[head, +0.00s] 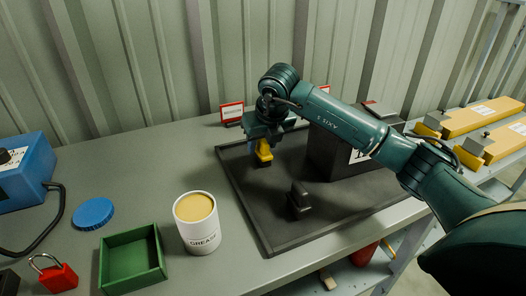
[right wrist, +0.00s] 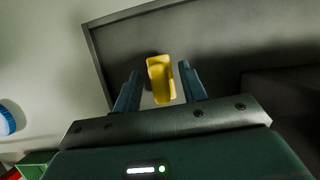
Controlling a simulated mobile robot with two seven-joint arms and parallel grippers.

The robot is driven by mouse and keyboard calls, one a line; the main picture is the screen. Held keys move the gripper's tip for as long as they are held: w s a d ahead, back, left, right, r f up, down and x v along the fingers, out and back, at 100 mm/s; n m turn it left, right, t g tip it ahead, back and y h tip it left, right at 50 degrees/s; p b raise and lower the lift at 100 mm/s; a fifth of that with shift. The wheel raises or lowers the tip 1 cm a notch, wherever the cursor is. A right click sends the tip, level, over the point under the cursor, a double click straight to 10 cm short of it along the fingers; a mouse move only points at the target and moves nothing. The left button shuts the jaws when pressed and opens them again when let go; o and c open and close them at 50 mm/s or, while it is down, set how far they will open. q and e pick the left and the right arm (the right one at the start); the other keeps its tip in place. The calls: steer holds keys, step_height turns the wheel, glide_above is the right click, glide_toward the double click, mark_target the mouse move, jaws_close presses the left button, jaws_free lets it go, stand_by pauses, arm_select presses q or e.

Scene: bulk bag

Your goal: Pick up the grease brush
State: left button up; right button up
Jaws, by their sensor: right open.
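A small yellow block-like piece (head: 264,152) is on the dark mat, below my right gripper (head: 266,138). It may be the grease brush, but no bristles show. In the right wrist view the yellow piece (right wrist: 161,82) lies between and just beyond the two fingers of my right gripper (right wrist: 160,72). The fingers are open, with a gap on each side of the piece. In the head view the gripper hides the top of the piece. A white can labelled grease (head: 199,232) stands at the front of the bench. My left gripper is out of view.
The black-edged mat (head: 235,180) also bears a small black upright block (head: 299,202) and a large dark box (head: 335,150). A green open tray (head: 131,254), blue lid (head: 94,213), red padlock (head: 57,277) and blue machine (head: 22,170) are at left. A red-framed sign (head: 232,112) stands behind.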

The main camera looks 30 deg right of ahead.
steer(key=shift+c, duration=0.4)
jaws_close()
steer(key=shift+r, duration=0.1)
step_height(320, 180, up, 10)
steer(key=shift+f, duration=0.1)
steer(key=c, duration=0.5)
jaws_free()
steer(key=shift+c, duration=0.2)
jaws_close()
